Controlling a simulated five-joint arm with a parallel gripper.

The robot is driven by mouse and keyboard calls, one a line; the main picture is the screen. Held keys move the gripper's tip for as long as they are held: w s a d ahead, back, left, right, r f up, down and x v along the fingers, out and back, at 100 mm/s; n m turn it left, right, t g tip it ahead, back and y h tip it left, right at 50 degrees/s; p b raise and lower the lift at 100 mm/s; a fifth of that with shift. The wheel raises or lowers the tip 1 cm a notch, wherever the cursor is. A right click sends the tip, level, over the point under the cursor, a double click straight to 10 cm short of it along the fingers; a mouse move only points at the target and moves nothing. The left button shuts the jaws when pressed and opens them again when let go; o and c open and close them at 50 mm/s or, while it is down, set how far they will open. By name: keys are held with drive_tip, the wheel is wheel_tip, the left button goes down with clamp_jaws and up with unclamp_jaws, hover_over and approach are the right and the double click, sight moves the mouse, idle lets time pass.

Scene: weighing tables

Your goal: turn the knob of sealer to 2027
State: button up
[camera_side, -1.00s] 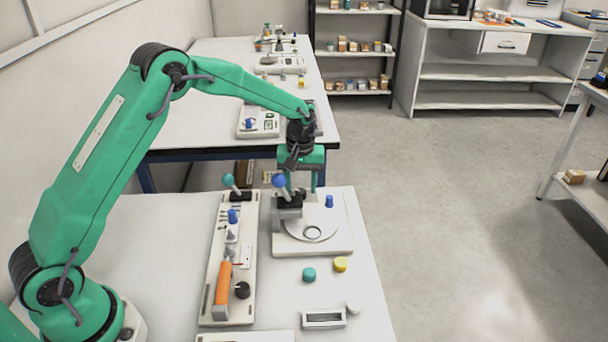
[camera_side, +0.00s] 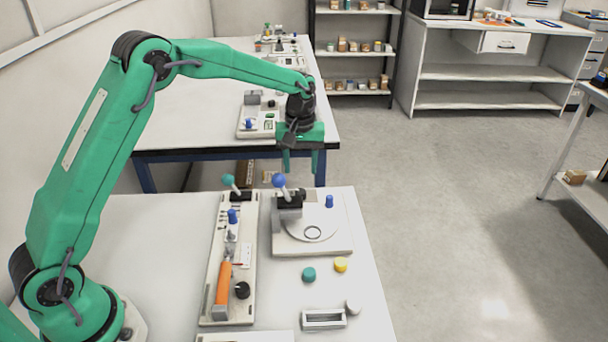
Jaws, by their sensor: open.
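A long pale board (camera_side: 210,300) on the near table carries an orange handle (camera_side: 222,285), a black round knob (camera_side: 242,290), a blue knob (camera_side: 233,216) and a teal-ball lever (camera_side: 228,181). It may be the sealer; no readable name or number shows. Beside it on the right, a square device (camera_side: 340,245) has a round plate, a blue-ball lever (camera_side: 279,181) and a blue knob (camera_side: 329,201). My gripper (camera_side: 303,172) is open and empty, pointing down. In the picture it appears above the square device, clear of it and well away from the black knob.
A far table (camera_side: 185,130) holds more devices. Bare tabletop lies left of the long board.

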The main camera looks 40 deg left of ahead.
sight(301, 191)
drive_tip(key=shift+m, duration=0.3)
drive_tip(key=m, duration=0.4)
drive_tip(key=shift+r+m, duration=0.15)
drive_tip(key=shift+m, duration=0.15)
drive_tip(key=shift+f, duration=3.95)
drive_tip(key=c, duration=1)
